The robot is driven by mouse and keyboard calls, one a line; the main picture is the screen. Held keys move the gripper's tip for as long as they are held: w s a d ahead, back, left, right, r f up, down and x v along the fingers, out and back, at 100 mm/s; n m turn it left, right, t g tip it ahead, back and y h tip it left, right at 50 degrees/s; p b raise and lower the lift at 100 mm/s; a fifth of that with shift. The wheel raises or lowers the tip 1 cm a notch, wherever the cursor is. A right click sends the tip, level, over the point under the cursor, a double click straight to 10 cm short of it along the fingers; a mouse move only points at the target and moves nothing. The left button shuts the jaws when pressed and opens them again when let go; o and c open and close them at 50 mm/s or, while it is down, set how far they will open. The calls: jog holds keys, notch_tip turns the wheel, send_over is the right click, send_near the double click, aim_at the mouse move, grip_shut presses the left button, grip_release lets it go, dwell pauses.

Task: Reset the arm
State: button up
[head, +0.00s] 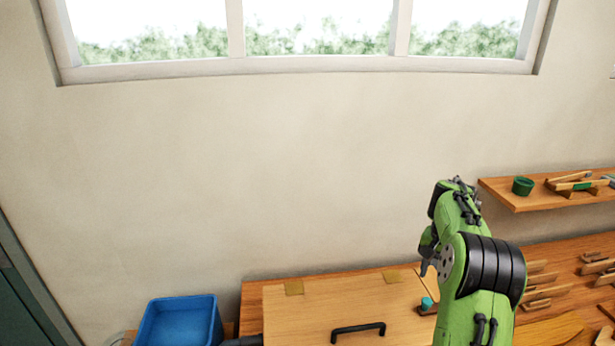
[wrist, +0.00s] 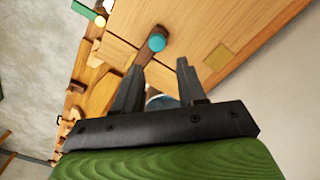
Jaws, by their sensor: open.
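My gripper (wrist: 158,88) shows in the wrist view with its two dark fingers apart and nothing seen between them. In the head view my green arm rises at the lower right, and the gripper (head: 428,262) hangs at its left side, above the workbench (head: 252,298). A teal-topped object (head: 427,303) stands on the bench below the gripper; it also shows in the wrist view (wrist: 157,42), ahead of the fingers and apart from them.
A wooden lid or panel (head: 310,312) with a black handle (head: 358,329) lies on the bench. A blue bin (head: 180,322) stands to the left. A wall shelf (head: 530,199) with a green cup (head: 522,186) is at the right. Several wooden pieces (head: 540,292) lie right of my arm.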

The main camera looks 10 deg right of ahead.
jog(key=s+a+r+n+t+h+b, duration=0.1)
jog(key=s+a+r+n+b, duration=0.25)
jog(key=a, duration=0.55)
jog(key=s+a+r+n+t+h+b, duration=0.1)
jog(key=s+a+r+n+t+b, duration=0.1)
jog(key=s+a+r, duration=0.5)
jog(key=s+a+f+n+t+y+b, duration=0.2)
jog(key=s+a+f+n+b, duration=0.1)
jog(key=s+a+f, duration=0.6)
jog(key=s+a+n, duration=0.1)
jog(key=s+a, duration=0.2)
jog(key=s, duration=0.1)
jog(key=shift+s+f+t+b, duration=0.2)
jog(key=shift+s+t+b, duration=0.1)
jog(key=shift+a+n, duration=0.15)
jog(key=shift+n, duration=0.1)
